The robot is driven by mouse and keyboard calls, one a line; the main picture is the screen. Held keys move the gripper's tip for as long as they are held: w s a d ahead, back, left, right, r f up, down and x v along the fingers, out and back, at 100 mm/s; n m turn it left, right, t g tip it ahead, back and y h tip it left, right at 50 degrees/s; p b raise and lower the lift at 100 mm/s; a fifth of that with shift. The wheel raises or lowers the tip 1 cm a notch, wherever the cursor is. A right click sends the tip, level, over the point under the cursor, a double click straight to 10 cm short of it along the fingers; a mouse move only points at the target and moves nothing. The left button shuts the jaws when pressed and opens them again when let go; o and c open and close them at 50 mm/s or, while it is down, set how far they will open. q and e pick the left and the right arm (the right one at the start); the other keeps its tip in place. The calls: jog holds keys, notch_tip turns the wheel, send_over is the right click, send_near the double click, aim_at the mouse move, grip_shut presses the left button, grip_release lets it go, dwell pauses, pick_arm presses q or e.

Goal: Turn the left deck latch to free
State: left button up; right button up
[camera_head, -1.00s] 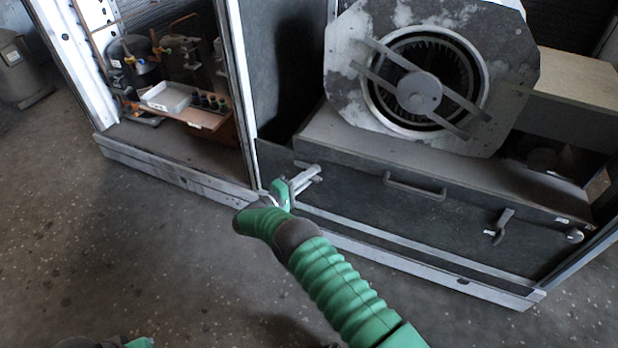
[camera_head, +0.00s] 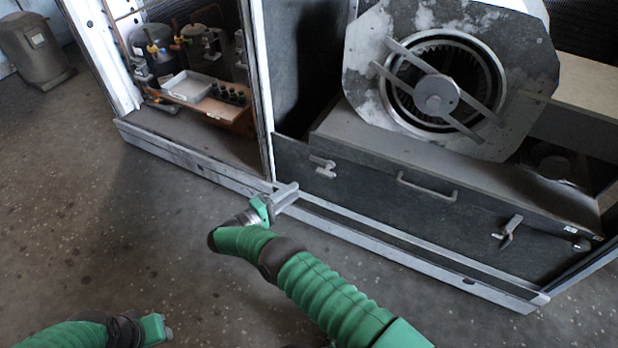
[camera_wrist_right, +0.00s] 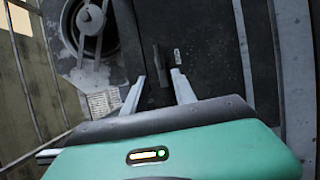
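The left deck latch (camera_head: 322,167) is a small grey handle at the left end of the dark deck front (camera_head: 375,205). It lies close to horizontal in the head view. My right gripper (camera_head: 288,194) is below and left of it, apart from it. In the right wrist view the gripper (camera_wrist_right: 158,88) is open, with nothing between its fingers. A dark latch bar (camera_wrist_right: 160,65) shows beyond the fingertips there, beside a small label. My left gripper (camera_head: 162,329) is low at the left, and its fingers are too unclear to judge.
A second latch (camera_head: 508,231) sits at the deck's right end, and a fixed handle (camera_head: 427,188) between the two. The blower housing (camera_head: 440,85) stands on the deck. A pale frame rail (camera_head: 400,246) runs along the bottom. The floor in front is clear.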

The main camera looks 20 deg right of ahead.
jog(key=shift+v, duration=1.95)
